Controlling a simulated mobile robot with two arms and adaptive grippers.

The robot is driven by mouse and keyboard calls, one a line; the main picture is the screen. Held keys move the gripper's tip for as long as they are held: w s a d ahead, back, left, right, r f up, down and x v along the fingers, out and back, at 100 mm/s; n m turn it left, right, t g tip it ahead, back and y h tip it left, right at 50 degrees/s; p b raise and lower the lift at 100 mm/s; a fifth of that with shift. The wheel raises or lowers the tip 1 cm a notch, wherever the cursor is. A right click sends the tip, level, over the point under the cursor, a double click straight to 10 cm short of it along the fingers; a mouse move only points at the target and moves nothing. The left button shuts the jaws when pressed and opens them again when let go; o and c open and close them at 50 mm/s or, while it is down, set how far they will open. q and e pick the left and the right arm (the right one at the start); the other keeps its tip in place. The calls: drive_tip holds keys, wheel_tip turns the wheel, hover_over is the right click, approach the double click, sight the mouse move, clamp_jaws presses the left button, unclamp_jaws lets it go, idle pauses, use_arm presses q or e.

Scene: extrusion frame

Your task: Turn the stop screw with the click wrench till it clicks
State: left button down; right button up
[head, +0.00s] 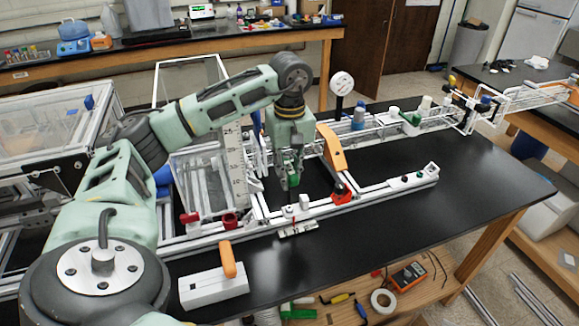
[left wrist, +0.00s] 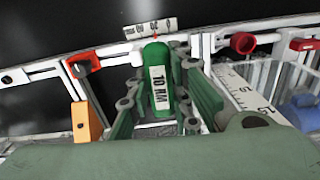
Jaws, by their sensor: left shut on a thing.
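My left gripper (head: 291,178) points down over the frame in the head view. In the left wrist view its green fingers (left wrist: 163,105) are closed around the click wrench (left wrist: 157,72), a green round-topped handle with a white label that reads 10 and a unit. A small white scale plate (left wrist: 150,28) with a red pointer lies just beyond the wrench's top in that view. The plate also shows on the front rail in the head view (head: 298,229). I cannot make out the stop screw or the wrench's tip. My right gripper is not in view.
The extrusion frame (head: 375,196) lies on the black bench. A red block (head: 341,193) and an orange part (head: 330,148) stand right of my left gripper. A white block (head: 205,289) with an orange handle sits at front left. The bench's right side (head: 480,190) is clear.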

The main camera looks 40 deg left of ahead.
use_arm(q)
drive_tip(key=shift+r, duration=0.25)
drive_tip(key=shift+r+p, duration=1.1)
drive_tip(key=shift+r, duration=0.3)
